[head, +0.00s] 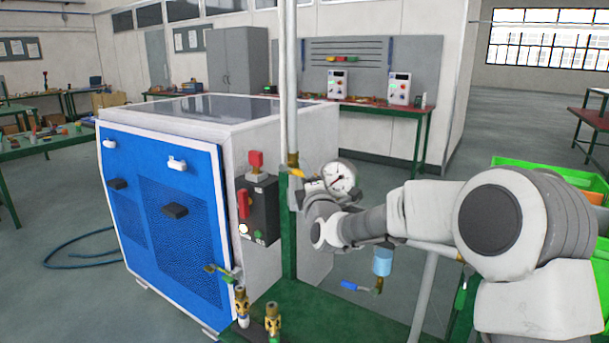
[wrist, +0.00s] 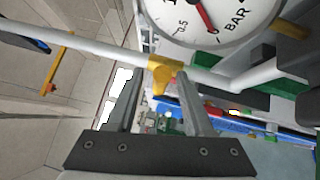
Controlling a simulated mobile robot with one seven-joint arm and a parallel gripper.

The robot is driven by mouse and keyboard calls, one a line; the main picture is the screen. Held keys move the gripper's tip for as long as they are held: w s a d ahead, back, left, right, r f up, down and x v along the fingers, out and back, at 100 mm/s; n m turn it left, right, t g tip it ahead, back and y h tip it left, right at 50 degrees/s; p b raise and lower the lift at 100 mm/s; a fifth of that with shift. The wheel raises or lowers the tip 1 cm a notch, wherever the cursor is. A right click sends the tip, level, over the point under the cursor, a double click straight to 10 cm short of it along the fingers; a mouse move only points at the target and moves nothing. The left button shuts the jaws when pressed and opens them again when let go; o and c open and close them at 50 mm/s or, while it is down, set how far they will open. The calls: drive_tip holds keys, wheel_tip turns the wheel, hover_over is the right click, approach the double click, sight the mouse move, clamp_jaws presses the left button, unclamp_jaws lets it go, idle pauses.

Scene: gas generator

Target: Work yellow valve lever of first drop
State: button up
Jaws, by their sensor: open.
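A yellow valve lever (head: 299,173) sits on the upright pipe, just left of the pressure gauge (head: 340,177) in the head view. In the wrist view, a yellow valve part (wrist: 163,77) on the white pipe (wrist: 100,48) shows between the fingertips of my gripper (wrist: 159,80). The fingers are spread apart and hold nothing; I cannot tell whether they touch the yellow part. The gauge dial (wrist: 215,15) is close beyond the fingertips. In the head view my wrist covers most of the gripper.
The blue-fronted machine (head: 165,215) with a black control box (head: 258,208) stands to the left. A green post (head: 288,235) rises beside it. Brass valves (head: 242,305) and a blue-handled valve (head: 358,287) sit lower down. Green bins (head: 545,168) are at the right.

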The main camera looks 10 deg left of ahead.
drive_tip(key=shift+w+a, duration=0.15)
drive_tip(key=shift+w, duration=0.05)
drive_tip(key=shift+c, duration=0.4)
clamp_jaws()
idle(1.0)
